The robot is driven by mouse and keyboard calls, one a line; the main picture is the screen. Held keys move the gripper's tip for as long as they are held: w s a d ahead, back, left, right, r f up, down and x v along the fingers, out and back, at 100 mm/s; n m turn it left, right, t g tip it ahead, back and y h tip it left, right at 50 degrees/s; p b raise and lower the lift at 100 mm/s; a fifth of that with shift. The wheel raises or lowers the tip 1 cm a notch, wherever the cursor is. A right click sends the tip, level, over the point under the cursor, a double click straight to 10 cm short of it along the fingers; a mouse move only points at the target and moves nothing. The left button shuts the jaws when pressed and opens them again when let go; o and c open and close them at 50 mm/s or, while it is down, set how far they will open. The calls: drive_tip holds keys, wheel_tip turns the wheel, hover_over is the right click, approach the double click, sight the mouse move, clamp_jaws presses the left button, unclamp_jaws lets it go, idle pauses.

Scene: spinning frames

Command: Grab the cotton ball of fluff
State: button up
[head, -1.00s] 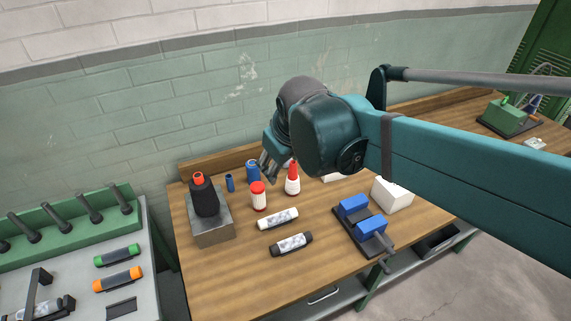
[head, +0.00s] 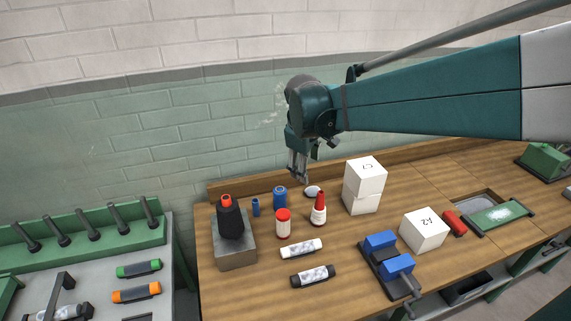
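A small, pale, rounded thing (head: 313,191) lies on the wooden workbench (head: 340,285), behind the red-topped bottle (head: 318,212). It may be the cotton ball, but it is too small to be sure. My gripper (head: 299,180) points down just left of and above it in the picture. Its fingertips look a little apart, with nothing seen between them. The exact gap to the pale thing cannot be told.
A dark cone on a metal block (head: 236,252) is at left. A blue-jawed vise (head: 390,265) sits at front right.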

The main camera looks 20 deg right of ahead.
drive_tip(key=w+d+f+n+g+h, duration=0.15)
drive_tip(key=w+d+f+n, duration=0.3)
drive_tip(key=w+f, duration=0.75)
drive_tip(key=n+g, duration=0.3)
approach(312, 188)
drive_tip(key=shift+h+x, duration=0.25)
drive_tip(key=shift+x, duration=0.8)
drive_tip(key=shift+d+f, duration=0.15)
drive_tip(key=shift+f, duration=0.3)
drive_tip(key=shift+x, duration=1.25)
drive_tip(key=shift+f, duration=0.1)
drive_tip(key=shift+x, duration=2.5)
